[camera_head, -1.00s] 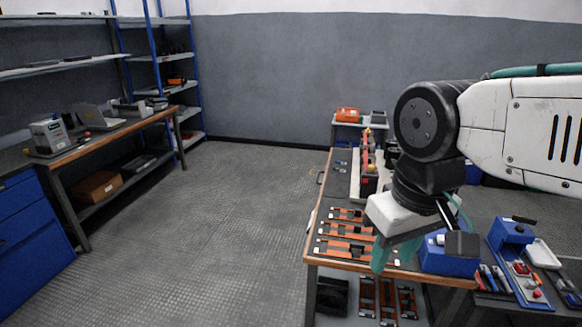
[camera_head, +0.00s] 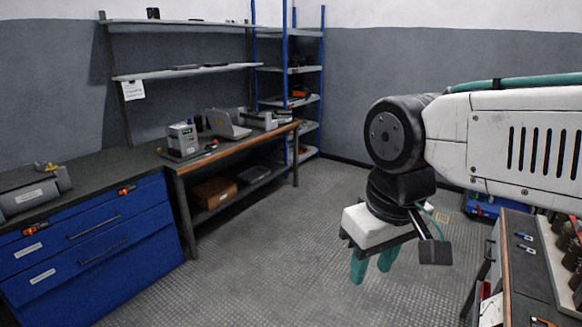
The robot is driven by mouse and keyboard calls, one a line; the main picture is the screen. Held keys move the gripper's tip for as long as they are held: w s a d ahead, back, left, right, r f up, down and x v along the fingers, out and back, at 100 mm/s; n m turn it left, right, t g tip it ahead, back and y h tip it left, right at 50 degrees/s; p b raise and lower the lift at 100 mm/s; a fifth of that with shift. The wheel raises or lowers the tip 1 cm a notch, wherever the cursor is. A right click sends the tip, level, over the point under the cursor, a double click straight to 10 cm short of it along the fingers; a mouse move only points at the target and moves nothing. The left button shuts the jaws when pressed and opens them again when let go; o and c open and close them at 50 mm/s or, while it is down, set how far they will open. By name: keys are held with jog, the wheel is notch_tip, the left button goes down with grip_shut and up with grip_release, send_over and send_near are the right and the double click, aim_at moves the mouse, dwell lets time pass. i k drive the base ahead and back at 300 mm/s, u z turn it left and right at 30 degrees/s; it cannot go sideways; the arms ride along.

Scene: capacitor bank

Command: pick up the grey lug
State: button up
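My gripper (camera_head: 372,268) hangs over the open floor in the camera_head view, pointing down. Its two teal fingers are apart, with nothing visible between them. I cannot make out the grey lug for certain. Small blue and grey pieces (camera_head: 525,242) lie on the dark-topped table (camera_head: 530,285) at the right edge, too small to identify. That table is cut off by the frame, and my gripper is left of it.
A blue drawer cabinet (camera_head: 90,245) stands at the left, next to a wood-edged workbench (camera_head: 235,148) with a laptop (camera_head: 226,124) and a grey box device (camera_head: 183,138). A blue-framed shelf (camera_head: 290,70) stands behind. The floor (camera_head: 290,255) between is clear.

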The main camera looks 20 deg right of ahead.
aim_at(525, 249)
jog(key=i, duration=1.4)
jog(key=z, duration=0.7)
jog(key=i, duration=0.8)
jog(key=z, duration=1.45)
jog(key=i, duration=0.75)
jog(key=z, duration=0.6)
